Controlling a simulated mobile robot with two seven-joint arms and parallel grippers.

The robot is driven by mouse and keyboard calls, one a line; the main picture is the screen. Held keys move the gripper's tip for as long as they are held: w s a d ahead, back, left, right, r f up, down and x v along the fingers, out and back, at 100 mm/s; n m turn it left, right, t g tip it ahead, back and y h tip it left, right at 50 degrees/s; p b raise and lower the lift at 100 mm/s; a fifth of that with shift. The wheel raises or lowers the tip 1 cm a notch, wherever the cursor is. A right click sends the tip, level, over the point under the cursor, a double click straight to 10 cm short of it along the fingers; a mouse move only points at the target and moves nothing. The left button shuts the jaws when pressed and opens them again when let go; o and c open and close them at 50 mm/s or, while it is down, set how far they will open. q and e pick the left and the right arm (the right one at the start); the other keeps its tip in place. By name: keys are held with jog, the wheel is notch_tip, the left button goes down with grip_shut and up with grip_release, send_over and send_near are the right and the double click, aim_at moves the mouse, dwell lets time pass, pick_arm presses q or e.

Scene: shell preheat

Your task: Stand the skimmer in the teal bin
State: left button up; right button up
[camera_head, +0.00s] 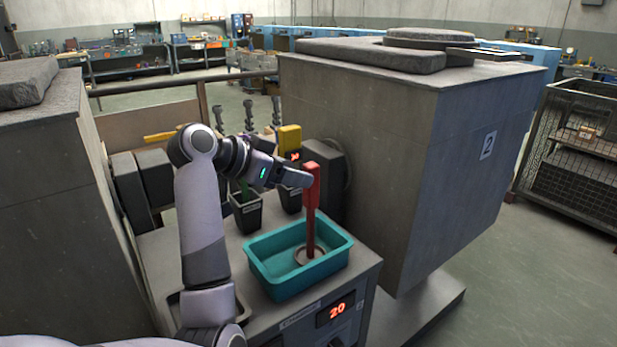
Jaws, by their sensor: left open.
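The skimmer (311,222) has a red handle and a darker red shaft. It stands upright in the teal bin (270,284), its round foot on the bin floor. The bin sits on the grey bench top between two large grey blocks. My left gripper (305,176) is open, and its fingers are close beside the top of the red handle. I cannot tell whether they touch it. My right gripper is not in view.
Dark pots (246,213) stand behind the bin, one holding a green item. A yellow-handled tool (290,138) stands behind them. A large grey block (400,150) marked 2 rises close on the right. A display (336,309) reads 20 on the bench front.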

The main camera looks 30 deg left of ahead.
pick_arm(q)
jog(key=v, duration=0.5)
dwell(0.5)
